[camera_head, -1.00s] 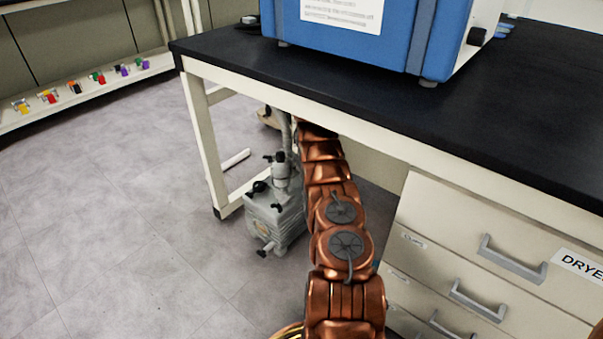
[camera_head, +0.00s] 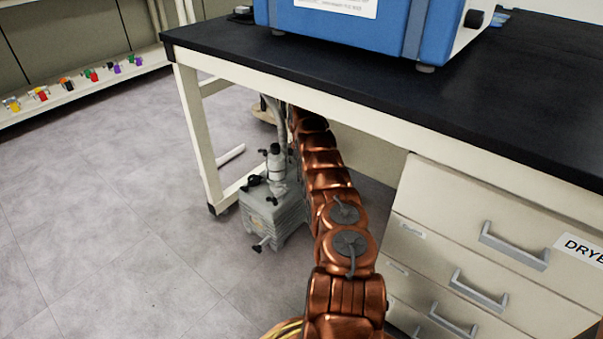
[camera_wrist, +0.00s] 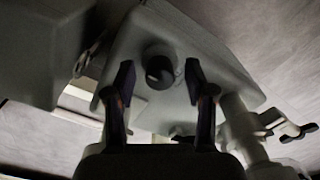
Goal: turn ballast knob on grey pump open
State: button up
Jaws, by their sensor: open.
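The grey pump (camera_head: 272,215) stands on the floor under the bench, left of my arm in the head view. It has a pale upright cylinder and small black handles. In the wrist view the grey pump body (camera_wrist: 195,45) fills the upper middle, with a round black knob (camera_wrist: 159,70) on its face. My gripper (camera_wrist: 160,75) is open, its two dark fingers to the left and right of the knob with gaps on both sides. Whether the fingertips reach the knob's depth I cannot tell. In the head view my gripper is hidden under the bench.
The black bench top (camera_head: 330,105) overhangs my arm and bears a blue machine (camera_head: 350,25). A white drawer cabinet (camera_head: 480,270) stands right of my arm. A pale pipe fitting (camera_wrist: 240,130) with a black handle is close to the right finger. Floor at left is clear.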

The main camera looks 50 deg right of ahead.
jog(key=shift+c, duration=0.4)
grip_shut()
